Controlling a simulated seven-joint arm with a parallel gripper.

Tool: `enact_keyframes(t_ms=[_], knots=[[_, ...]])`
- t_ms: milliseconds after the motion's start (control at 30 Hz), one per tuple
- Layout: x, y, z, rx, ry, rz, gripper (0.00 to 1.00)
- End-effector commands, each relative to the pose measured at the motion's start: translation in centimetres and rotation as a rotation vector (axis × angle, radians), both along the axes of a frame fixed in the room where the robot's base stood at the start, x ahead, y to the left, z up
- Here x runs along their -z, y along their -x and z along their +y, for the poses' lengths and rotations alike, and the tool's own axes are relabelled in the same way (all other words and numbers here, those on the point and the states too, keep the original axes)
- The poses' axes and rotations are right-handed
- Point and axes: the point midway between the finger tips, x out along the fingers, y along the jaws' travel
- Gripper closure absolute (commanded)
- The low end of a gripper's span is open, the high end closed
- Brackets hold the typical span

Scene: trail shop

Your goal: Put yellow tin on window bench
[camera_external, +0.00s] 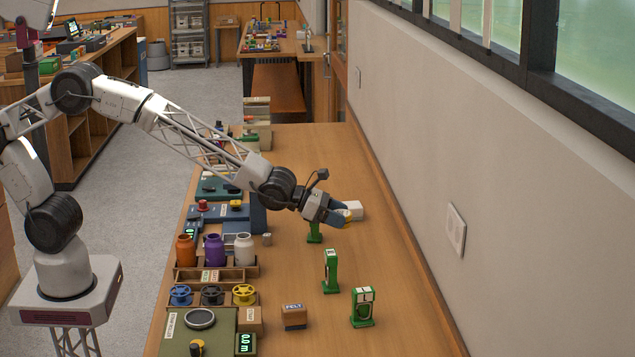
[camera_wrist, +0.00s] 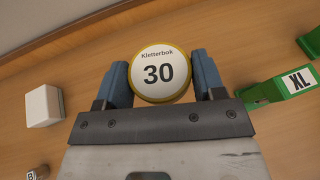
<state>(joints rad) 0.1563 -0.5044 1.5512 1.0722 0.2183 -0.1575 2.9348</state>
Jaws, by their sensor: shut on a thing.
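The yellow tin (camera_wrist: 160,74) is round, with a yellow rim and a white top reading "Kletterbok 30". It sits between the two blue fingers of my gripper (camera_wrist: 160,82), which is shut on it. In the external view my gripper (camera_external: 337,216) is over the long wooden bench (camera_external: 395,335) along the window wall, and mostly hides the tin. The bench also fills the wrist view (camera_wrist: 225,35). I cannot tell how far the tin is above the wood.
A white block (camera_external: 353,209) stands close behind my gripper; it also shows in the wrist view (camera_wrist: 43,106). Green size stands (camera_external: 330,270) (camera_external: 362,308) are nearby, one marked XL (camera_wrist: 285,88). Jars (camera_external: 214,251) and spools line the bench's left side. The bench's right strip is clear.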

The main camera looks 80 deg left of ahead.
Motion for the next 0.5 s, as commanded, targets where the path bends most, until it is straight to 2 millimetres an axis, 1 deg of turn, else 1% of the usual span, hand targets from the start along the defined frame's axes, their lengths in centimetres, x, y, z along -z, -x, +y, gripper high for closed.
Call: enact_keyframes(t_ms=[33,167,333,500], knots=[[-0.6,0.0,0.9,-0.009,0.0,-0.001,0.6],[-2.2,0.0,3.2,-0.033,0.002,0.002,0.6],[-4.8,0.2,7.1,-0.081,0.002,0.003,0.6],[-7.0,0.5,10.8,-0.134,-0.001,0.003,0.6]])
